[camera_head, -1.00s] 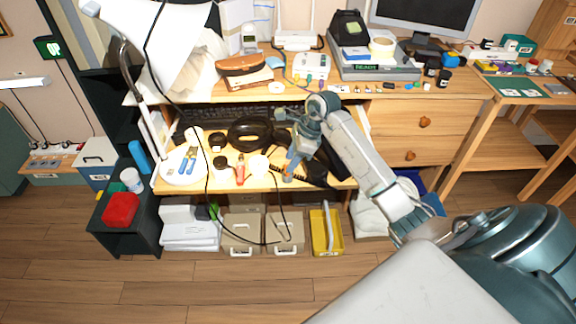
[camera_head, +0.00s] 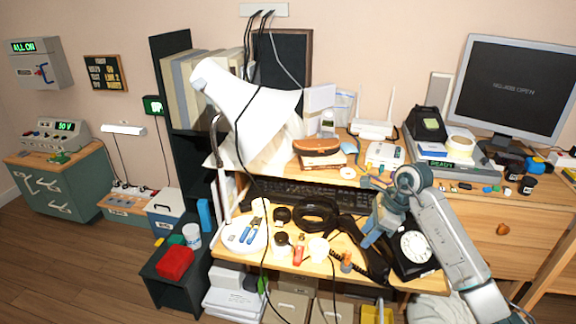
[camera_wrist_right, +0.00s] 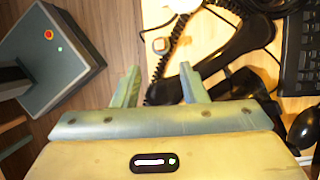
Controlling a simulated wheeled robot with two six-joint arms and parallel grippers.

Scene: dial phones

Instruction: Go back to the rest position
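My right gripper (camera_head: 372,238) hangs over the pull-out shelf of the desk, left of the black dial phone (camera_head: 434,264) with a white dial (camera_head: 415,246). In the right wrist view its two fingers (camera_wrist_right: 158,84) are spread apart with nothing between them. A black handset (camera_wrist_right: 225,48) and a coiled cord (camera_wrist_right: 168,52) lie beyond the fingers. In the head view the gripper partly covers the handset. I cannot tell the height of the fingers above it. My left gripper is in neither view.
Black headphones (camera_head: 318,213), blue-handled pliers (camera_head: 251,232) and small parts crowd the shelf. A white lamp (camera_head: 245,100) leans over the left side. A monitor (camera_head: 512,88) stands at the back right. A dark cabinet with a red box (camera_head: 175,263) stands left. Floor is free at lower left.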

